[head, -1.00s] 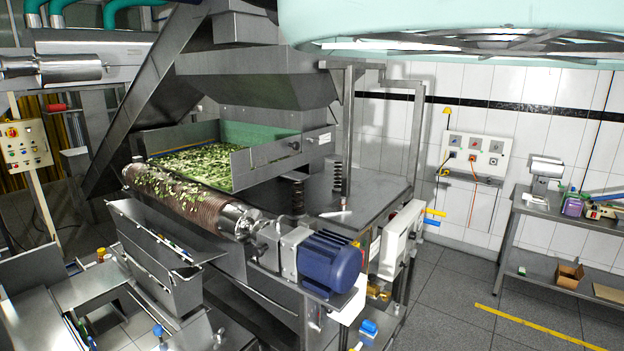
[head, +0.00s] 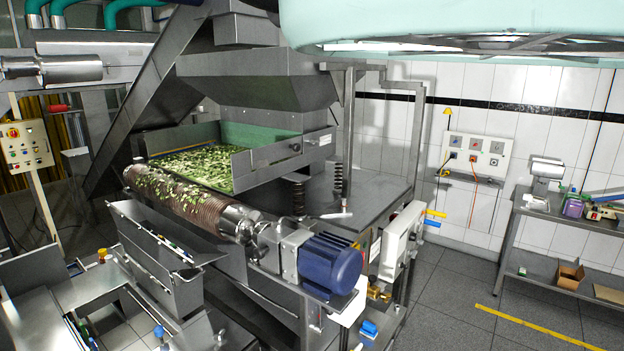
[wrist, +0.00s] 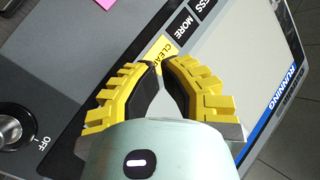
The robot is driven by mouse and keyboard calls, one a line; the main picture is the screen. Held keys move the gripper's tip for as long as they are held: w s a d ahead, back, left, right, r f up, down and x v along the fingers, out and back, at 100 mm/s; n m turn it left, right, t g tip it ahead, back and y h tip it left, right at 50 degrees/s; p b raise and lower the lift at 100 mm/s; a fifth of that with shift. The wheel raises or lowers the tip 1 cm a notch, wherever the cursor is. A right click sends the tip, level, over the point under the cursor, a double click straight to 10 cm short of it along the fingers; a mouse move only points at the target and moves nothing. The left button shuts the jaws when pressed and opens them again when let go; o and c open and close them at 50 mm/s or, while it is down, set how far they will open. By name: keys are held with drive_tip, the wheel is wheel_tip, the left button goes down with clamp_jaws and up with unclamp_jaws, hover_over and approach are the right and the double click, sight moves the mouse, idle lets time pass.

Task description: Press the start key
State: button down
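In the wrist view my gripper (wrist: 161,63) has two yellow ridged fingers. Their tips are together, with nothing seen between them. They lie over a control panel (wrist: 75,50) with a dark grey left part and a pale right part. A yellow key (wrist: 162,48) marked CLEAR is right at the fingertips; whether they touch it I cannot tell. Black keys beside it read MORE (wrist: 183,27) and partly LESS. A blue label (wrist: 283,88) reads RUNNING. No START lettering shows; the fingers cover part of the panel. My gripper does not show in the head view.
A round knob (wrist: 12,132) marked OFF is at the wrist view's left edge. In the head view, a machine with a leaf-strewn roller (head: 180,200) and a blue motor (head: 330,263) fills the middle. Open floor (head: 450,275) lies between it and the right bench (head: 515,215).

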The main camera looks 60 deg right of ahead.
drive_tip(key=shift+d, duration=0.1)
drive_tip(key=shift+s, duration=2.95)
